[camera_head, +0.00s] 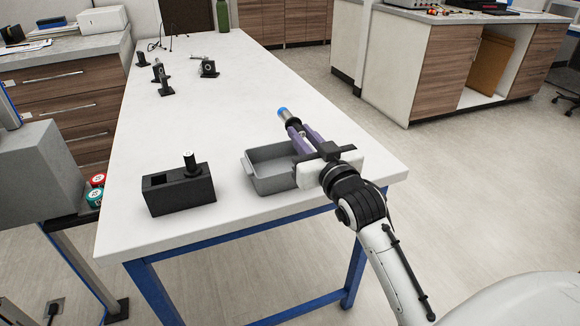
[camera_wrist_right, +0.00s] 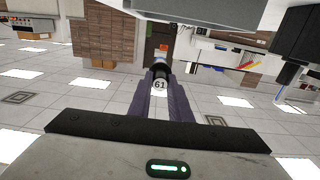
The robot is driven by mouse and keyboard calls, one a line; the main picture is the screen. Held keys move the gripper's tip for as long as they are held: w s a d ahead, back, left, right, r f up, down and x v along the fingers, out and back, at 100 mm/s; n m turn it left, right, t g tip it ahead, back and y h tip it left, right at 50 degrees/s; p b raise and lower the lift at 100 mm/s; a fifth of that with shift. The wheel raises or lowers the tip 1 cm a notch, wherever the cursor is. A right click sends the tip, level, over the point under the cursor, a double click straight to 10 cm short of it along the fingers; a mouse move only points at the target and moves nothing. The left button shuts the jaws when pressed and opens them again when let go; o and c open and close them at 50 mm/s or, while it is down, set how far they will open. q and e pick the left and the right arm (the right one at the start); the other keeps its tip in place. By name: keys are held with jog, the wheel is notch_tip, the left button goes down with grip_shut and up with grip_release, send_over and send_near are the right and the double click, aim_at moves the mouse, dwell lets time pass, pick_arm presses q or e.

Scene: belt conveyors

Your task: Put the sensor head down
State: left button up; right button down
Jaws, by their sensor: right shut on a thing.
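In the right wrist view the sensor head (camera_wrist_right: 160,69) shows between the fingers (camera_wrist_right: 160,86), with a round white mark reading 61. The fingers hide part of its body. My left gripper is not in view.
A grey open tray (camera_head: 270,185) lies near the front edge and looks empty. Left of it stands a black block (camera_head: 165,197) with a square hole and an upright black cylinder (camera_head: 190,161). Several small black mounts (camera_head: 165,86) stand farther back. The table's middle is clear.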

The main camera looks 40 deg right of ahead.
notch_tip(320, 180, down, 7)
jog(key=shift+s+r+b, duration=0.1)
jog(key=shift+b, duration=0.3)
jog(key=shift+f, duration=0.35)
jog(key=c, duration=1.6)
grip_release()
jog(key=shift+c, duration=0.2)
